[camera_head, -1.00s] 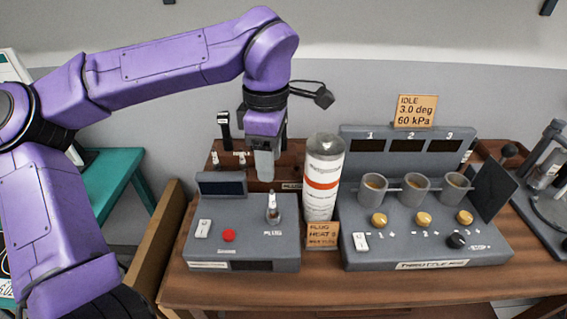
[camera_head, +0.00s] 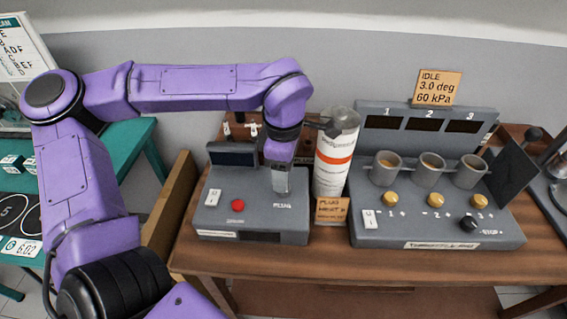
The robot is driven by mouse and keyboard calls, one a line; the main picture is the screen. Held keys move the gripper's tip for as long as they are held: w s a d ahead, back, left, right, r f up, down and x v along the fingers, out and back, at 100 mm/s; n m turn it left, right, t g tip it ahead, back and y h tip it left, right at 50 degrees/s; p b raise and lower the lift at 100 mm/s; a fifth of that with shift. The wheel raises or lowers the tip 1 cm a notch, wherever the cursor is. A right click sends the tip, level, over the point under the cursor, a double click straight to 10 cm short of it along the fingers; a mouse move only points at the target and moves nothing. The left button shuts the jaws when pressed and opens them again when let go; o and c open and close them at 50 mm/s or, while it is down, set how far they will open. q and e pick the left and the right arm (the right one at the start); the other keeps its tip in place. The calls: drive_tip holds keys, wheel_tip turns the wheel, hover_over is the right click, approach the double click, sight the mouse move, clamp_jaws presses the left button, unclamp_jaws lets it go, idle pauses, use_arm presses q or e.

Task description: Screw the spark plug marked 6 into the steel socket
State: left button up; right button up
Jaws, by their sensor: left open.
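The grey tester box (camera_head: 240,222) stands at the left of the wooden bench, with a red button, a white switch and a "PLUG" label. My left gripper (camera_head: 282,188) points down over its right part and is open. It covers the spot where a spark plug stood upright a second ago, so the plug and the steel socket there are hidden. I cannot tell whether the jaws are around the plug or only above it. No number 6 can be read on any plug. My right gripper is not in view.
A white canister with an orange band (camera_head: 333,160) stands close right of the gripper, behind a small plug card (camera_head: 331,211). The throttle box (camera_head: 435,232) with three cups stands further right. A rack with plug tops (camera_head: 253,130) is behind, partly hidden.

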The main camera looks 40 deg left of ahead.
use_arm(q)
clamp_jaws()
drive_tip(key=shift+r+p, duration=0.15)
drive_tip(key=shift+p, duration=0.45)
drive_tip(key=m+p, duration=0.3)
drive_tip(key=p, duration=0.1)
drive_tip(key=shift+m+p, duration=0.9)
drive_tip(key=shift+p, duration=0.2)
